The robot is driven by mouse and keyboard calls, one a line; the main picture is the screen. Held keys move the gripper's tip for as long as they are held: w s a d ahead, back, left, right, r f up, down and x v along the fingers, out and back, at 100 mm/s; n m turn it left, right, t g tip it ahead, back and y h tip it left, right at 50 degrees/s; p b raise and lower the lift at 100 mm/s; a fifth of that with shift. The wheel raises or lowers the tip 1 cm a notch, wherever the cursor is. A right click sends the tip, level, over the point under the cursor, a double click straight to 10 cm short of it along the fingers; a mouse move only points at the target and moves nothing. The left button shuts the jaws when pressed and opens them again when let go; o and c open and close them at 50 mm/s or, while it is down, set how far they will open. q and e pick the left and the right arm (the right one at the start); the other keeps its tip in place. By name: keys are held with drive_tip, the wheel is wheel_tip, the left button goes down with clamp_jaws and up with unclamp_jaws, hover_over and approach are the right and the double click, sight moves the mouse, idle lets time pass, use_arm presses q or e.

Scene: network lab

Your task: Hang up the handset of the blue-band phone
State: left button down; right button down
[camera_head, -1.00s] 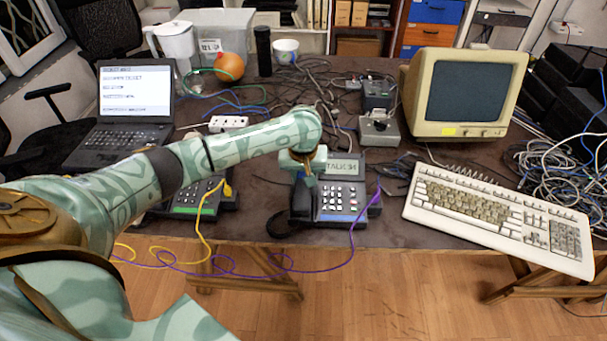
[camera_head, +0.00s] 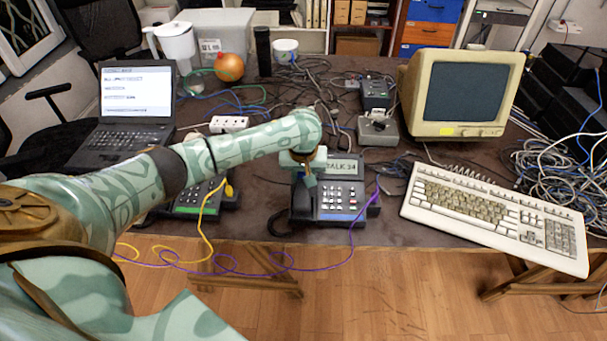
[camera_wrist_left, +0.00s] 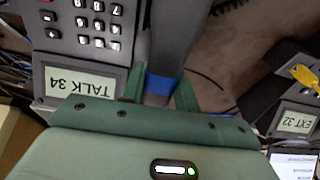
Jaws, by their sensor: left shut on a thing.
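The blue-band phone (camera_head: 345,195) stands near the table's front edge, its display reading "TALK 34"; its keypad also shows in the left wrist view (camera_wrist_left: 92,22). Its dark handset (camera_wrist_left: 178,40) has a blue band and lies between the fingers of my left gripper (camera_wrist_left: 160,92), which is shut on it. My right gripper is not in view.
A green-band phone (camera_head: 188,208) reading "EXT 32" (camera_wrist_left: 297,123) in the wrist view stands to the left. Yellow and purple cables (camera_head: 225,262) hang over the front edge. A keyboard (camera_head: 490,215) and monitor (camera_head: 465,95) are at right, a laptop (camera_head: 125,110) at left.

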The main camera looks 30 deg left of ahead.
use_arm(q)
drive_tip(key=shift+x, duration=0.8)
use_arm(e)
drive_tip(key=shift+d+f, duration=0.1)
use_arm(q)
drive_tip(key=c, duration=1)
unclamp_jaws()
drive_tip(key=shift+o, duration=0.2)
drive_tip(key=shift+r, duration=0.15)
drive_tip(key=shift+r, duration=0.4)
drive_tip(key=p+v, duration=0.9)
drive_tip(key=v, duration=0.6)
drive_tip(key=shift+s+p, duration=0.2)
drive_tip(key=shift+p, duration=0.1)
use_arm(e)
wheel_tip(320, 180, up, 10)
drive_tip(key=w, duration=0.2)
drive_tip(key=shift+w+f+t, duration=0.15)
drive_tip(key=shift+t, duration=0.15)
use_arm(q)
drive_tip(key=shift+d, duration=0.1)
